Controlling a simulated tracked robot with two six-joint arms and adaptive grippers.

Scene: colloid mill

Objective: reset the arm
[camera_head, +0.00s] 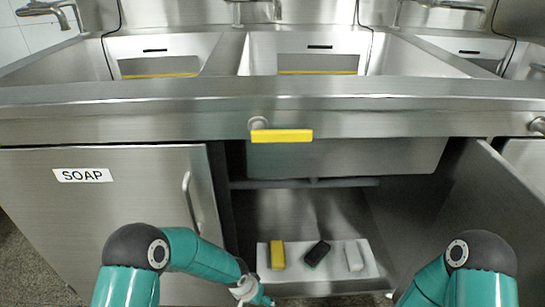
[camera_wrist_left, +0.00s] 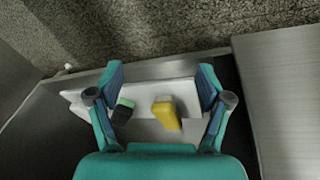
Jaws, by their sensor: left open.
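My left arm comes in from the left in the head view, its gripper (camera_head: 263,298) low at the bottom edge, in front of the open cabinet. In the left wrist view the left gripper (camera_wrist_left: 161,72) is open, with its two fingers wide apart. Between and beyond them are a yellow block (camera_wrist_left: 166,114) and a dark block with a green end (camera_wrist_left: 123,110), with nothing gripped. My right arm (camera_head: 462,283) shows only its elbow and forearm at the lower right of the head view; its gripper is out of view.
A white tray (camera_head: 373,271) in the open cabinet holds a yellow, a black and a white block. A closed door labelled SOAP (camera_head: 130,220) is left; an open door (camera_head: 490,200) stands right. A yellow-handled valve (camera_head: 282,136) is on the counter front below the sinks.

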